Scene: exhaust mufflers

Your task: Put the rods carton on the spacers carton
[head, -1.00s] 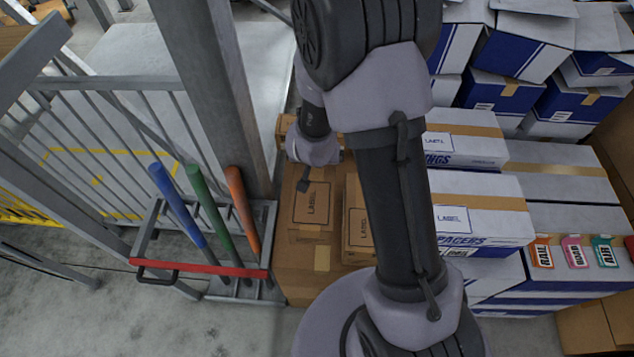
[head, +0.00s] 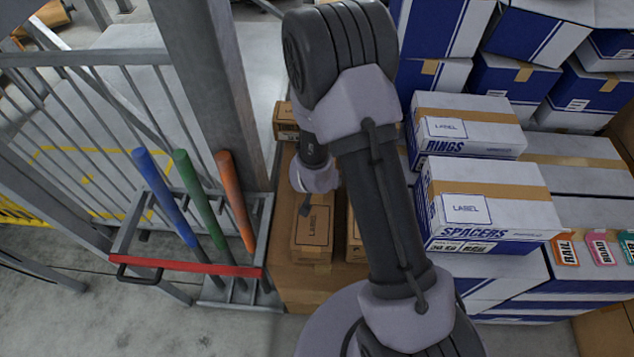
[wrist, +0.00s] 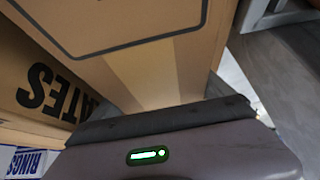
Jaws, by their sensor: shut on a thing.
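The spacers carton (head: 488,195), white and blue with tape and a label, rests on white-blue cartons right of my arm, its top clear. My gripper (wrist: 165,116) is shut on a brown carton (wrist: 165,65) that fills much of the wrist view, with tape and a printed outline. No name can be read on it, so I cannot tell from print that it is the rods carton. In the head view my wrist is over the brown cartons, near a labelled brown carton (head: 313,230); my fingertips are hidden there.
The rings carton (head: 463,125) stands behind the spacers carton. A rack (head: 195,268) with blue, green and orange handles and a grey post (head: 215,100) stand at left. A carton lettered "ATES" (wrist: 45,90) is beside the held one.

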